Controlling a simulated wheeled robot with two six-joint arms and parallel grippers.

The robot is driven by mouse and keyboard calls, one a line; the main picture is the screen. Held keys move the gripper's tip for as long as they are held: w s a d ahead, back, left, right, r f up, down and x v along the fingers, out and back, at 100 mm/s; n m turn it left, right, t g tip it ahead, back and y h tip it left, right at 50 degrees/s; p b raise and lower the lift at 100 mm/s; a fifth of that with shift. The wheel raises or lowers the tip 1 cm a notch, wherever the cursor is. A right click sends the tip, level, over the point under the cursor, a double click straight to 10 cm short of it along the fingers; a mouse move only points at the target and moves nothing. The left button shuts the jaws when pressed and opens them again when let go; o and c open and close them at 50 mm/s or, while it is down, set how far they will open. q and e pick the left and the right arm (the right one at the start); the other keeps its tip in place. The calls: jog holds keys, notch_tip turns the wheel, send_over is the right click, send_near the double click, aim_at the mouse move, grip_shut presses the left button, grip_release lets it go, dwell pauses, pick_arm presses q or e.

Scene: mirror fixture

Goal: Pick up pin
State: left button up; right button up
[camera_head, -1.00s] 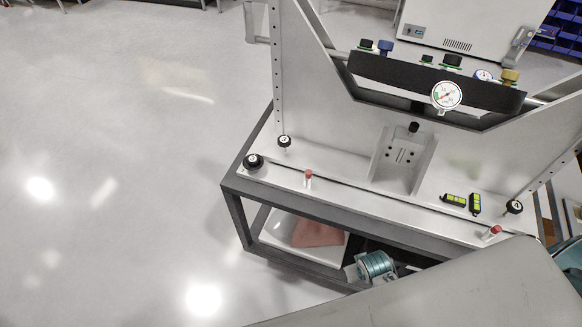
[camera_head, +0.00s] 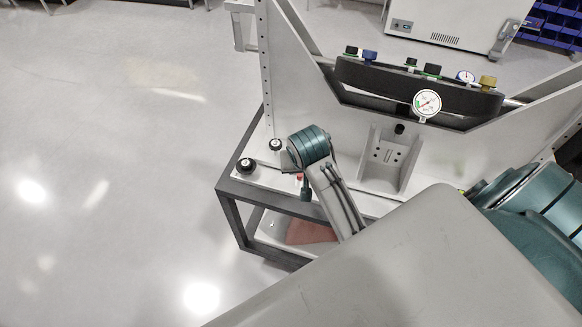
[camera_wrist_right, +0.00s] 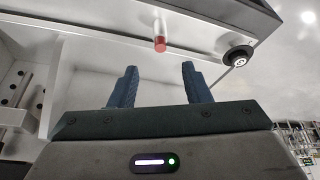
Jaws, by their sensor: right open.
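A pin (camera_wrist_right: 160,36) with a red end and a pale body stands on the fixture's ledge in the right wrist view. In the head view only a bit of its red (camera_head: 299,177) shows beside my right arm. My right gripper (camera_wrist_right: 157,82) is open and empty, with two blue fingers apart. The pin appears beyond the fingertips, roughly in line with the gap, and not between them. In the head view my right arm reaches over the ledge and its wrist hides part of it. My left gripper is not in view.
A black knob (camera_wrist_right: 238,55) stands close to the pin. Two black knobs (camera_head: 246,166) (camera_head: 276,145) sit at the ledge's left end. A bracket (camera_head: 388,165) stands on the fixture's panel behind, below a pressure gauge (camera_head: 427,103). The floor at left is clear.

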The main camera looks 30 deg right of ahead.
jog(key=p, duration=0.2)
send_over(300, 177)
jog(key=s, duration=0.1)
notch_tip(300, 177, down, 5)
jog(key=x, duration=0.1)
jog(key=p+x, duration=0.2)
jog(key=shift+s+a+f, duration=0.1)
jog(key=shift+s+a, duration=0.05)
jog(key=shift+a, duration=0.1)
jog(key=shift+f, duration=0.45)
grip_shut()
